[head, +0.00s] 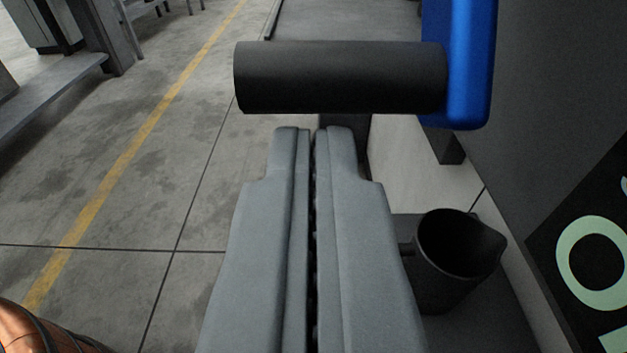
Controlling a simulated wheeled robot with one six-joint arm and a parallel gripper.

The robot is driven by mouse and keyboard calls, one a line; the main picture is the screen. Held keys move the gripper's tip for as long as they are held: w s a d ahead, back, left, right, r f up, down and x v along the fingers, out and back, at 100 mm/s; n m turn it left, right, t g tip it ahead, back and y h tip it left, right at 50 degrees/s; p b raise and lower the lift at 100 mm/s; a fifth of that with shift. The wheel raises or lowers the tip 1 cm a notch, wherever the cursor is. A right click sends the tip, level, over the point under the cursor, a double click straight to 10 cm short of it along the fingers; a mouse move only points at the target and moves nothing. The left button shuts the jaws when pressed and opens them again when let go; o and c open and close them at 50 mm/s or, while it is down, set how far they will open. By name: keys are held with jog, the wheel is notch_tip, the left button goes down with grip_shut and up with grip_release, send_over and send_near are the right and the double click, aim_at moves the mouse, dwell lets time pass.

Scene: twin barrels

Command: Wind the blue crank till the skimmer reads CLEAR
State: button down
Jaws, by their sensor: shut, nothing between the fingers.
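The blue crank (468,65) shows at the upper right, its arm cut off by the top edge. Its black cylindrical handle (340,78) sticks out to the left, lying across the picture. My gripper (312,132) is shut and empty, its fingertips just below the handle in the picture. Whether the fingertips touch the handle I cannot tell. The skimmer's reading is not clearly in view; only part of a dark panel with pale green characters (592,262) shows at the right edge, cut off.
A black cup-like container (455,255) stands to the right of my gripper, beside a dark grey wall (560,90). A copper-coloured rounded object (35,330) is at the lower left. Open concrete floor with a yellow line (130,150) lies to the left.

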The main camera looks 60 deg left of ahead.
jog(key=shift+w+a+f, duration=0.35)
jog(key=shift+a+f, duration=0.1)
jog(key=shift+a, duration=0.1)
dwell(1.0)
jog(key=v, duration=0.7)
jog(key=shift+d, duration=0.2)
